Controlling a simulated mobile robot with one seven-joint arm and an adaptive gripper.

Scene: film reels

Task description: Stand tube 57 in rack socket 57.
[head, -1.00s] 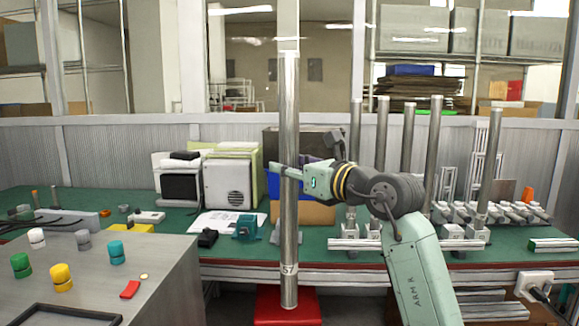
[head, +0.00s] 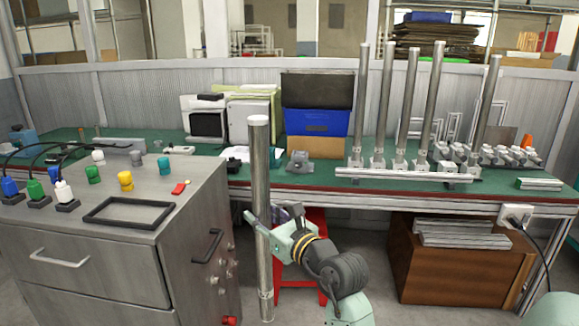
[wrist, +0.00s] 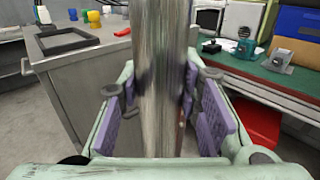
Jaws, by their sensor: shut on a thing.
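Tube 57 (head: 261,170) is a long, upright, shiny metal tube in front of the bench in the head view. My gripper (head: 262,226) is shut around its lower half. The tube's bottom end hangs low in front of the bench, clear of the rack. Its number is too small to read now. In the wrist view the tube (wrist: 165,70) stands between the purple finger pads. The rack (head: 405,174) is a row of metal socket blocks along the bench's front edge, with several upright tubes. A tubeless block (head: 447,168) shows in a gap towards the right; socket numbers are not readable.
A grey cabinet (head: 130,255) with a black frame (head: 128,212) on top stands close at left. A red stool (head: 303,262) is behind my gripper. A brown cabinet (head: 455,265) is under the bench. Blue and brown boxes (head: 317,121) stand left of the rack.

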